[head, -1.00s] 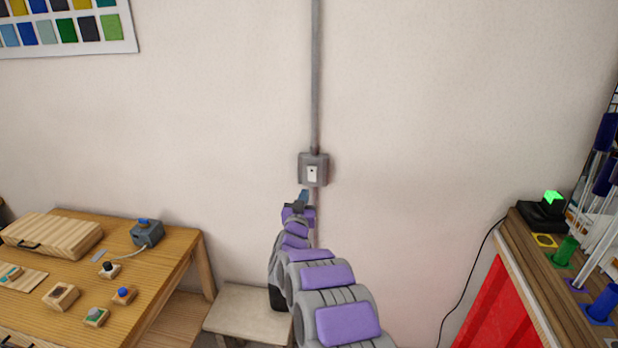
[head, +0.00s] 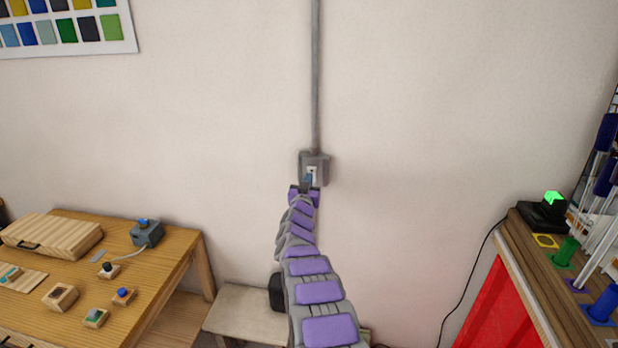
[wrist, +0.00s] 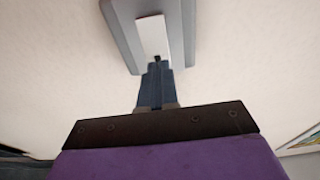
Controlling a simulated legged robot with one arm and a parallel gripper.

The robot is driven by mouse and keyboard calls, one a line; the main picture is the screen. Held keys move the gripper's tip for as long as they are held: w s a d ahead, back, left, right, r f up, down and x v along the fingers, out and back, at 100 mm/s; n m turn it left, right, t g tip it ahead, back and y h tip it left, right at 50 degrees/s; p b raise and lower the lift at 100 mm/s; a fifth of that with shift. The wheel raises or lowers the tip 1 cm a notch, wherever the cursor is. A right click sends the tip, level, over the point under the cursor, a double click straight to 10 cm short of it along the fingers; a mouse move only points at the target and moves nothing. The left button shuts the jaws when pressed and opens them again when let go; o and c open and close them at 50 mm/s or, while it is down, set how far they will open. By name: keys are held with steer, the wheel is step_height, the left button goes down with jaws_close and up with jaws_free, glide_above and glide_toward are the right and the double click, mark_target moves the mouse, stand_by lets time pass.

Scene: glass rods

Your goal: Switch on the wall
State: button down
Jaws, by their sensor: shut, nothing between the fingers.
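The wall switch is a grey box (head: 323,165) with a white rocker plate (head: 312,170), mounted on the wall below a vertical grey conduit. In the wrist view the grey box (wrist: 182,30) and white rocker (wrist: 152,36) are at the top centre. My gripper (head: 308,180) is shut and empty, at the lower part of the switch. In the wrist view my fingertips (wrist: 158,66) overlap the lower end of the white rocker; I cannot tell if they touch it. The fingers partly hide the lower rocker in the head view.
A wooden table (head: 185,247) with a wooden case, small blocks and a grey box with a blue button is at left. A stool (head: 235,312) stands below my arm. A bench with glass rods (head: 600,240) and a green-lit black device (head: 545,211) is at right. The wall around the switch is clear.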

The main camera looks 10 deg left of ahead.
steer(key=shift+w+r, duration=0.2)
steer(key=shift+w, duration=0.9)
steer(key=shift+a+f, duration=0.1)
steer(key=shift+p, duration=0.4)
steer(key=shift+w+r+p, duration=0.1)
steer(key=shift+r+p, duration=0.35)
steer(key=shift+p, duration=0.15)
steer(key=shift+f, duration=0.25)
